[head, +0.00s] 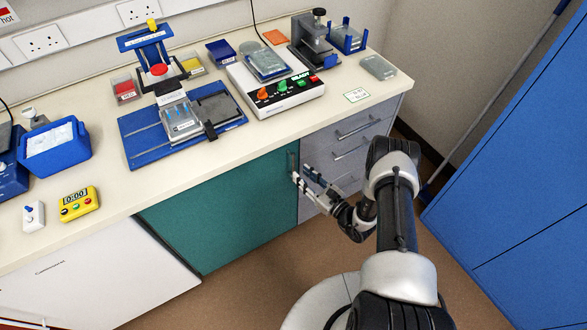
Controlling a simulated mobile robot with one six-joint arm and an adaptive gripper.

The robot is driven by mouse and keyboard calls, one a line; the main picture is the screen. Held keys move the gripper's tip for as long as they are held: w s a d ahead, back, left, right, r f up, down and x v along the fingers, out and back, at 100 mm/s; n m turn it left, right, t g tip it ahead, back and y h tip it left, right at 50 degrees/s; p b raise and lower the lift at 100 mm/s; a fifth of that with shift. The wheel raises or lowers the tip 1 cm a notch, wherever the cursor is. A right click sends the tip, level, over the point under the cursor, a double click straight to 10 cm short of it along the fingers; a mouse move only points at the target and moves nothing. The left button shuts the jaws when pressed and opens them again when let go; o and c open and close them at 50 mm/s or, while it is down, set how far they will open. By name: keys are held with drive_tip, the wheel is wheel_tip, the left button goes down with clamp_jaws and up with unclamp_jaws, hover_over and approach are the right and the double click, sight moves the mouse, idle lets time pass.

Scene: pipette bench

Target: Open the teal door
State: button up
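The teal door (225,215) is the front of the cupboard under the bench, in the middle of the head view. It looks shut, flush with the drawer unit beside it. Its upright handle (292,161) is near the top right edge of the door. My gripper (302,173) is at the door's right edge, just below and right of the handle, with its fingers apart. The left finger looks very close to the handle. I cannot tell whether it touches, and nothing shows held between the fingers.
Grey drawers (350,150) with bar handles stand right of the door. A white appliance (95,275) is on its left. The worktop (290,132) above carries a blue pipetting rig (140,155) and a white control box (290,97). A blue cabinet (520,190) bounds the right side.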

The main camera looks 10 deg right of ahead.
sight(294, 168)
drive_tip(key=b+x, duration=0.1)
drive_tip(key=x, duration=0.4)
drive_tip(key=shift+w+a, duration=0.2)
drive_tip(key=shift+w, duration=0.1)
drive_tip(key=shift+c, duration=0.3)
clamp_jaws()
